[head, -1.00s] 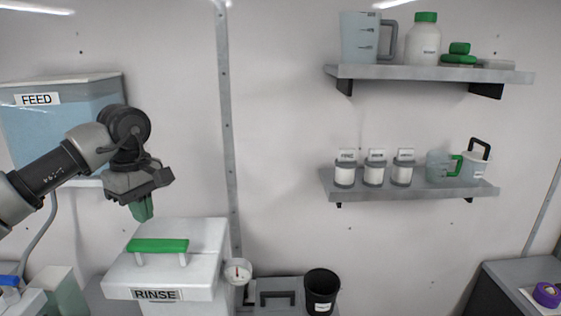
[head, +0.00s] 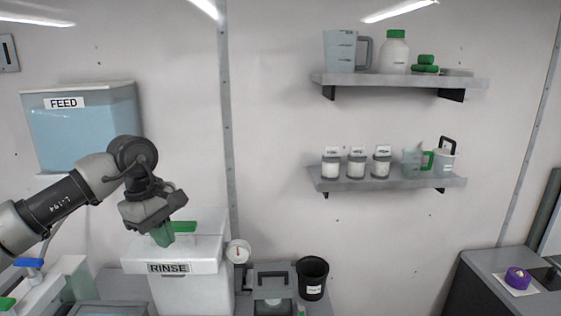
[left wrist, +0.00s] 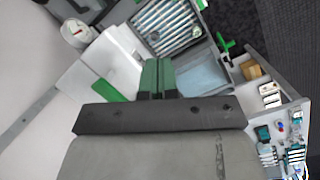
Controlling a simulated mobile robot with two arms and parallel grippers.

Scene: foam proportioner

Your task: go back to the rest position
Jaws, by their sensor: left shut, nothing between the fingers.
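My left gripper (head: 162,235) has green fingers and is shut and empty. In the head view it hangs in front of the white RINSE box (head: 185,285), overlapping the left end of its green lid handle (head: 183,226). In the left wrist view the closed green fingers (left wrist: 157,76) show side by side with nothing between them, and the green handle (left wrist: 108,90) lies to their left. I cannot tell the exact gap to the box. My right gripper is in neither view.
A blue FEED tank (head: 85,130) is on the wall behind my arm. A round gauge (head: 238,251) and a black cup (head: 312,278) stand right of the RINSE box. Two shelves (head: 390,183) hold jugs and jars. A purple roll (head: 517,278) lies on the right counter.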

